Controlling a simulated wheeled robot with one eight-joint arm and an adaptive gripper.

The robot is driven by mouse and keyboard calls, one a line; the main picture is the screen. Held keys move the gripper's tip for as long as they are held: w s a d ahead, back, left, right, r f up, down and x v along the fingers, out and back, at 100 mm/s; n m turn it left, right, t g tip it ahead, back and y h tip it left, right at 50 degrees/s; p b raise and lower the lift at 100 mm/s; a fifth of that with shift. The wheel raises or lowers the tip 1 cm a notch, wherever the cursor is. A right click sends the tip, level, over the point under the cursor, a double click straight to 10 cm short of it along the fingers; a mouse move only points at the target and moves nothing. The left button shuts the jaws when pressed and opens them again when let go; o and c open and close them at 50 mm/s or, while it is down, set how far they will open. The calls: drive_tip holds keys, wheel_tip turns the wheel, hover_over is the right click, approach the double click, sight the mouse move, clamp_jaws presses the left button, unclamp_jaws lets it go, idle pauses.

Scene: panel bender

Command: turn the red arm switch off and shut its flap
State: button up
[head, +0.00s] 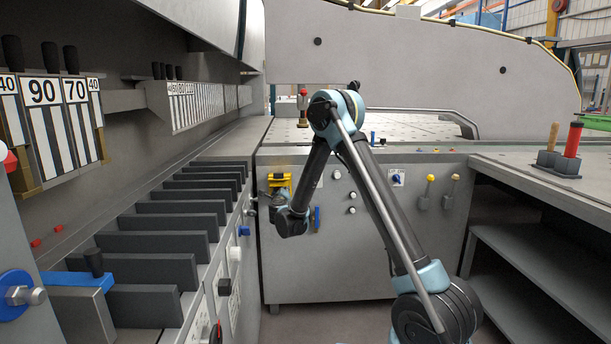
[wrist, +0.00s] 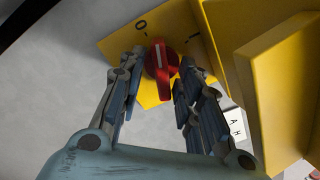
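The red arm switch (wrist: 161,66) is a red knob with a white line on a yellow plate (wrist: 120,42). A 0 is printed up and left of it, and a short dark mark up and right. The white line points nearly straight up, between these marks. The yellow flap (wrist: 285,75) stands open to the right of the knob. My gripper (wrist: 158,72) is open, with one finger on each side of the knob; small gaps seem to show. In the head view, my gripper (head: 267,197) is at the yellow switch box (head: 281,177), and the knob is hidden.
The box sits on a grey cabinet front (head: 345,255) with several small knobs. A worktable (head: 540,180) with a red-handled tool (head: 573,140) stands right. Floor shows below the cabinet.

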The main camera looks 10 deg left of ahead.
drive_tip(key=s+d+m, duration=0.3)
drive_tip(key=s+m, duration=0.4)
drive_tip(key=s, duration=1)
drive_tip(key=d+r+n+y, duration=0.4)
drive_tip(key=r+n, duration=0.5)
drive_tip(key=r, duration=0.3)
drive_tip(key=s+d+r+n+g+y, duration=0.2)
drive_tip(key=s+d+r+n+g, duration=0.1)
drive_tip(key=d+n, duration=0.4)
drive_tip(key=shift+s+d+r+n+g+y, duration=0.15)
drive_tip(key=shift+s+r+n+g+y, duration=0.35)
drive_tip(key=shift+n, duration=1.2)
drive_tip(key=shift+s+f, duration=0.2)
drive_tip(key=shift+f, duration=0.1)
